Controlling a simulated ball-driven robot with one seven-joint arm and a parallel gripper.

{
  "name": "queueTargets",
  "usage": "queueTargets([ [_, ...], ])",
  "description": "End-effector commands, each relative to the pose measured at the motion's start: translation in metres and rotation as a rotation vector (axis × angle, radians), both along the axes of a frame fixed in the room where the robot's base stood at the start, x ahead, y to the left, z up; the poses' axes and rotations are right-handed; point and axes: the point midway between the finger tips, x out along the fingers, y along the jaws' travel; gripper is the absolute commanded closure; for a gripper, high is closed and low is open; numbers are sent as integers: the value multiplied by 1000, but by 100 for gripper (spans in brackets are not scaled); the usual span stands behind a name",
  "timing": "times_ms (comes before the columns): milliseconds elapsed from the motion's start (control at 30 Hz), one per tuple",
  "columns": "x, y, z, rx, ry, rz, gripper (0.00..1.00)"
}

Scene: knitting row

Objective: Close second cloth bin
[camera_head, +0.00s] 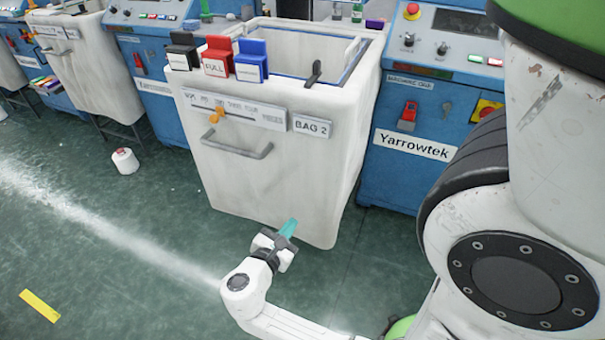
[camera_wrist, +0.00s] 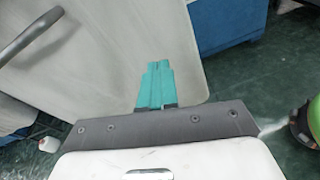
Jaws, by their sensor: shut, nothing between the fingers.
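A white cloth bin (camera_head: 265,180) labelled "BAG 2" stands in the centre of the head view, its top open and its inside visible. A grey bar handle (camera_head: 236,150) crosses its front, below a label strip with an orange slider (camera_head: 216,115). In the wrist view the bin's pale front (camera_wrist: 110,60) fills the upper left, with the handle (camera_wrist: 28,38) at the far left. My gripper (camera_head: 288,228), with teal fingers, is shut and empty. It is low, near the bin's lower front right, below and right of the handle. The fingertips (camera_wrist: 155,68) show against the bin; contact cannot be told.
Black, red and blue tags (camera_head: 218,57) sit on the bin's rim. Blue machines flank it, the right one marked "Yarrowtek" (camera_head: 414,145). Another white bin (camera_head: 92,65) stands at the left. A white yarn cone (camera_head: 125,161) lies on the floor. The front-left floor is mostly clear.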

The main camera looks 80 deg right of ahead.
Motion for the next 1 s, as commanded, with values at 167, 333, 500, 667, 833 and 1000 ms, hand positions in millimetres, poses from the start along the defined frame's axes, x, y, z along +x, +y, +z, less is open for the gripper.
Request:
queueTargets([
  [167, 16, -8, 22, -96, 238, 61, 100],
  [333, 19, -14, 24, -118, 294, 74, 100],
  [500, 12, -36, 24, -117, 291, 70, 100],
  [667, 5, -67, 24, -118, 290, 69, 100],
  [833, -3, -100, 24, -117, 288, 69, 100],
  [1000, -9, -125, 24, -117, 288, 72, 100],
])
